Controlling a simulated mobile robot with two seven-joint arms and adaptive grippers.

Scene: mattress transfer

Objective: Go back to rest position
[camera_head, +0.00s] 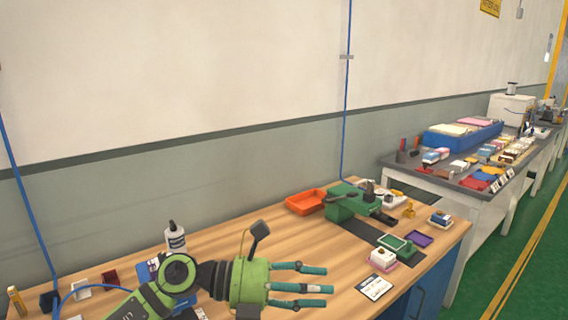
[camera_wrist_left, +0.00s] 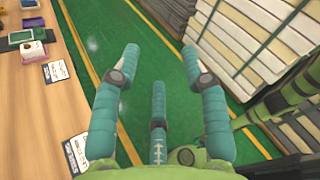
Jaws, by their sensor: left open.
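My left gripper (camera_head: 326,285) reaches in from the lower left in the head view, above the wooden workbench (camera_head: 240,236). Its teal fingers are spread and empty, pointing right. In the left wrist view the open fingers (camera_wrist_left: 165,75) hang over the green floor (camera_wrist_left: 150,42), beside the bench edge, with nothing between them. My right gripper is not in view.
A grey table (camera_head: 456,178) stands beyond. In the wrist view, stacked boards (camera_wrist_left: 255,50) stand at right, across the floor.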

